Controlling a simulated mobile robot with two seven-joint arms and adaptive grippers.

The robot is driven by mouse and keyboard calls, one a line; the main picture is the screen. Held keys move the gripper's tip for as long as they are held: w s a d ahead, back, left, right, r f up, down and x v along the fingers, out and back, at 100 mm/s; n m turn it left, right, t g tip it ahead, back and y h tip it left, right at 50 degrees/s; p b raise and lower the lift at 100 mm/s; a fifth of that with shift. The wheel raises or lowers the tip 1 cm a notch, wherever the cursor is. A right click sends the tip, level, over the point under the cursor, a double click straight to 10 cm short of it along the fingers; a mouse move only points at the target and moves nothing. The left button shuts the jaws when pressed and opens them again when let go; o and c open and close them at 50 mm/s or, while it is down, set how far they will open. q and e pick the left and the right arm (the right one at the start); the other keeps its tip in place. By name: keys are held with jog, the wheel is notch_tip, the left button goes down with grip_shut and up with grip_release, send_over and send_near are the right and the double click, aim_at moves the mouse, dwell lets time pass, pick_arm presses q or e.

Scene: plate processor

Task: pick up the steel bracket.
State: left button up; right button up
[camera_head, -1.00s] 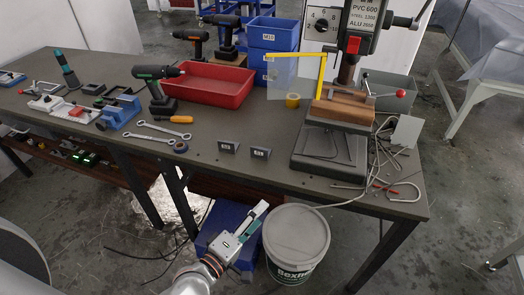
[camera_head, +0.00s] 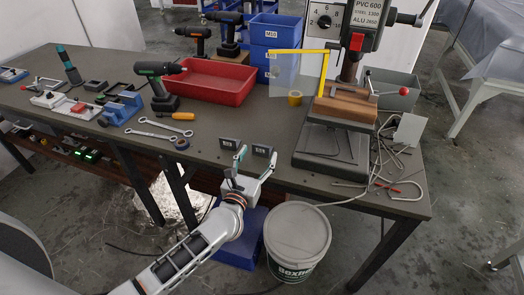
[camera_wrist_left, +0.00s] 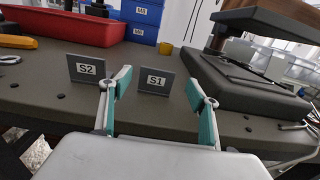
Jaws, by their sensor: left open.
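No part is labelled as the steel bracket, and I cannot tell for sure which one it is. A light grey bent plate (camera_head: 409,130) stands at the table's right end, beside the drill press. Two small dark upright plates stand at the front edge: S2 (camera_wrist_left: 88,70) on the left and S1 (camera_wrist_left: 155,82) on the right. My left gripper (camera_head: 256,158) is open and empty at the front edge. In the left wrist view its teal-padded fingers (camera_wrist_left: 158,86) frame the S1 plate, which stands beyond them. My right gripper is not in view.
The drill press base (camera_head: 330,158) is right of the small plates. Two wrenches (camera_head: 157,132) and a yellow-handled tool (camera_head: 176,116) lie to their left. A red tray (camera_head: 214,84) is behind. A white bucket (camera_head: 297,235) stands below the table. Loose rods lie at the right end.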

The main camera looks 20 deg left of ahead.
aim_at(260, 148)
pick_arm(q)
jog(key=w, duration=0.4)
jog(key=shift+a, duration=0.15)
jog(key=c, duration=1.5)
notch_tip(260, 148, up, 10)
jog(key=p, duration=0.5)
jog(key=shift+y, duration=0.3)
jog(key=s+a+r, duration=0.1)
jog(key=s+r, duration=0.1)
jog(key=s, duration=0.5)
jog(key=s+a+r, duration=0.2)
jog(key=s, duration=0.5)
jog(key=s+a+r, duration=0.1)
jog(key=s+r, duration=0.2)
jog(key=s, duration=0.4)
jog(key=shift+s+a, duration=0.3)
jog(key=shift+a, duration=0.1)
